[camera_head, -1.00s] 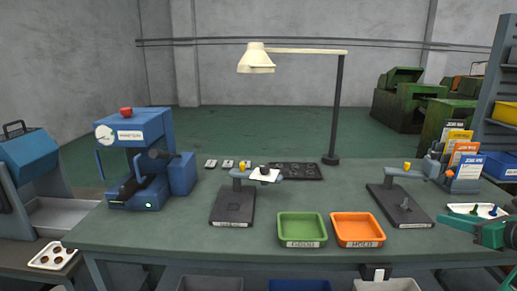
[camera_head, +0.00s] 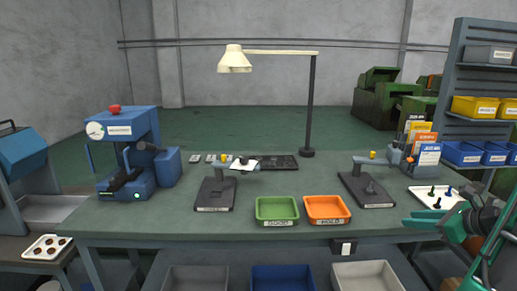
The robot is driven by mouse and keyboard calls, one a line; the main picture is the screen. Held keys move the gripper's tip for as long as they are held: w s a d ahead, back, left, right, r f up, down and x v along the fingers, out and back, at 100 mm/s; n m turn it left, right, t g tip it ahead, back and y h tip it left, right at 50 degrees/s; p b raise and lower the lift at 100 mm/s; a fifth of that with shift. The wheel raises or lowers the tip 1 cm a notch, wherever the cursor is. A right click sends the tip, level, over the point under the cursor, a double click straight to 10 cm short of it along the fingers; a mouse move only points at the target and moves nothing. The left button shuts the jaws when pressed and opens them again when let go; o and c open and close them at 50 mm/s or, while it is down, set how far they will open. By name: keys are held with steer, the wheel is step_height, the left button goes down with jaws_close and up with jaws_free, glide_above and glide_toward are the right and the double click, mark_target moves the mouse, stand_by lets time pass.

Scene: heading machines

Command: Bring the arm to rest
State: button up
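My gripper (camera_head: 412,222) is at the right of the head view, at the end of my green and dark arm. Its green finger points left, past the front right part of the workbench (camera_head: 390,232). It looks empty, with nothing seen between or under the fingers. It is seen from the side, so the gap between the fingers cannot be made out. It is apart from the orange tray (camera_head: 326,222) to its left and in front of the white tray with dark pegs (camera_head: 418,194).
A green tray (camera_head: 278,224) stands beside the orange one. Two dark stands (camera_head: 212,204) (camera_head: 368,203), a blue machine (camera_head: 125,190) and a lamp (camera_head: 308,153) stand on the bench. Card holders (camera_head: 428,157) and a shelf rack (camera_head: 452,100) are at right. Bins (camera_head: 188,269) lie below.

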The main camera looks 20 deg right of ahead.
steer(key=s+a+f+n+g, duration=0.1)
steer(key=s+a+n+g, duration=0.15)
steer(key=a+n, duration=0.4)
steer(key=s+a+f+n+g, duration=0.1)
steer(key=a+f+n+g, duration=0.1)
steer(key=a+n+g, duration=0.35)
steer(key=s+a+r+n+g, duration=0.1)
steer(key=s+a+r+n, duration=0.1)
steer(key=s+a+n, duration=0.2)
steer(key=s+a+r+n+g+h, duration=0.1)
steer(key=s+a+n, duration=0.3)
steer(key=s+n, duration=0.5)
steer(key=shift+s+a+r+g, duration=0.2)
steer(key=shift+s+r+g, duration=0.3)
steer(key=shift+r+g, duration=0.25)
steer(key=shift+w+f+h, duration=0.3)
steer(key=shift+w, duration=0.3)
